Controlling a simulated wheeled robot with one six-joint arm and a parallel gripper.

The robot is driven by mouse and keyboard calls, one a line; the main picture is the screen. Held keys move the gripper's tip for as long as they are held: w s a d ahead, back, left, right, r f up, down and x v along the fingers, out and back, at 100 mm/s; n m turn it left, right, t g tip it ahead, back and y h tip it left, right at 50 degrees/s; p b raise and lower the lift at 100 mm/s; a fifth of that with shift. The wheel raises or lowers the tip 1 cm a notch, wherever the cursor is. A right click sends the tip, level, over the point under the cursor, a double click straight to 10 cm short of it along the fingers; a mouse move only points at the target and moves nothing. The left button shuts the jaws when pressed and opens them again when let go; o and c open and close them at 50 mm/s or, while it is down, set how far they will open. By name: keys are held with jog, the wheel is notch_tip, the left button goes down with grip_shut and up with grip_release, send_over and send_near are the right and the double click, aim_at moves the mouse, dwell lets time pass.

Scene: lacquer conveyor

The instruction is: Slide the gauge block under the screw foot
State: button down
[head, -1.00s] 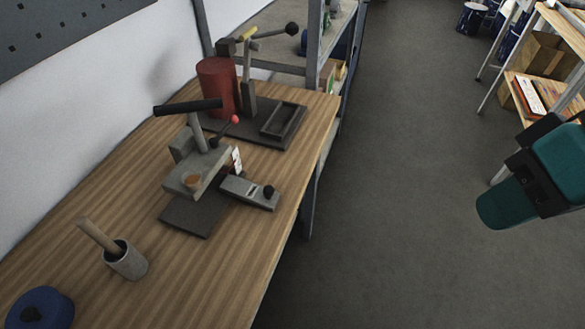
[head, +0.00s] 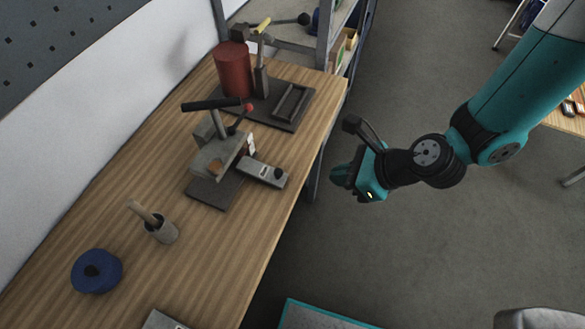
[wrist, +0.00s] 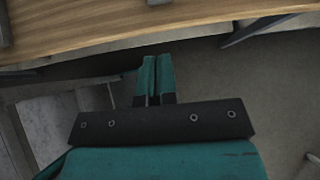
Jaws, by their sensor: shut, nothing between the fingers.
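A grey clamp stand (head: 217,157) with a black cross handle and a red-tipped lever stands on a dark base plate (head: 213,194) on the bench. My gripper (head: 338,177) is off the bench's right edge, apart from the block. In the wrist view its teal fingers (wrist: 155,76) are together and empty.
A red cylinder (head: 234,70) and a dark tray (head: 292,101) stand at the back of the bench. A grey cup with a wooden handle (head: 162,230) and a blue round object (head: 97,271) are nearer. The bench (head: 215,270) is bare along its front right edge.

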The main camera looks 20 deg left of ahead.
jog(key=p+x, duration=0.1)
jog(key=x, duration=0.2)
jog(key=a+r+p+x, duration=0.1)
jog(key=x, duration=0.3)
jog(key=p+x, duration=0.2)
jog(key=x, duration=0.1)
jog(key=shift+a+r, duration=0.1)
jog(key=shift+a, duration=0.2)
jog(key=shift+w+a+f+p, duration=0.1)
jog(key=shift+a+p, duration=0.05)
jog(key=shift+a, duration=0.25)
jog(key=shift+w+a+f+p, duration=0.1)
jog(key=shift+a+p, duration=0.05)
jog(key=shift+a, duration=0.2)
